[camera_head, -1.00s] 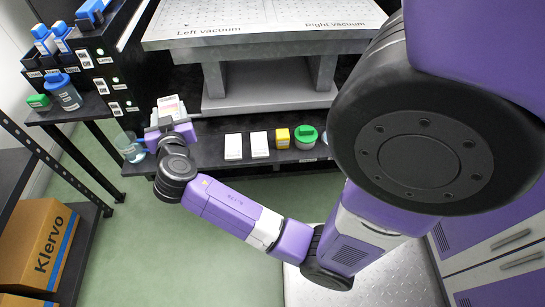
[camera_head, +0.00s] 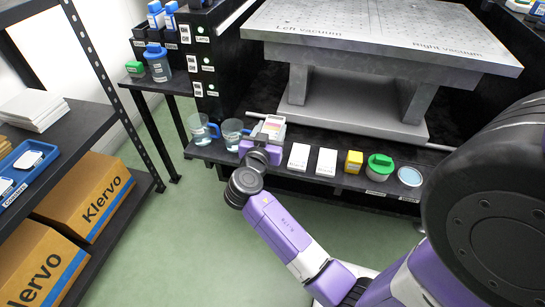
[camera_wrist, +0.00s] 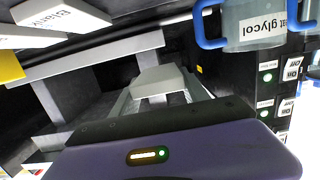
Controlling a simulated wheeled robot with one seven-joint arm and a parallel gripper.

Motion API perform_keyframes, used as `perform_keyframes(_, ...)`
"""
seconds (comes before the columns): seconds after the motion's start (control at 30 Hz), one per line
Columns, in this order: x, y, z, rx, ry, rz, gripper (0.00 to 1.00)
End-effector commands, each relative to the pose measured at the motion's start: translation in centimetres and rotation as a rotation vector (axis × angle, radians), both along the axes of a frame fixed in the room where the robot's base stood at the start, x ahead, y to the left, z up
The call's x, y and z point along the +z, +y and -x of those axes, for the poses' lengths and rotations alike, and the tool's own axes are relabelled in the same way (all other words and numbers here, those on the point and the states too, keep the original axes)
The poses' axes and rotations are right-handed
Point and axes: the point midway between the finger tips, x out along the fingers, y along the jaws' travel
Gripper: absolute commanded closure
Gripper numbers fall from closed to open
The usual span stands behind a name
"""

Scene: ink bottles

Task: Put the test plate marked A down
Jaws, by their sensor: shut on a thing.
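My gripper (camera_head: 264,142) is low over the front shelf, to the left of two white plates. It is shut on a pale plate with pink and coloured marks (camera_head: 271,127), which I take to be the test plate. The letter A is not legible. The plate's lower edge is hidden by my gripper, so I cannot tell whether it touches the shelf.
The shelf (camera_head: 340,182) holds white plates (camera_head: 298,157) (camera_head: 326,162), a yellow box (camera_head: 353,162), a green-lidded jar (camera_head: 379,167) and a blue-topped dish (camera_head: 409,177). Two blue-handled beakers (camera_head: 199,129) (camera_head: 232,134) stand left. The vacuum table (camera_head: 385,40) is behind. Klervo boxes (camera_head: 88,198) stand left.

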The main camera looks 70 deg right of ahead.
Motion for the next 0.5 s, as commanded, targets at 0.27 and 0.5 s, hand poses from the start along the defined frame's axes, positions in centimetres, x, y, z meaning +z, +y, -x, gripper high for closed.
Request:
perform_keyframes(0.27, -5.2, 0.0, 0.0, 0.000, 0.001, 0.000, 0.91)
perform_keyframes(0.5, -6.7, 0.0, 0.0, 0.000, 0.002, 0.000, 0.91)
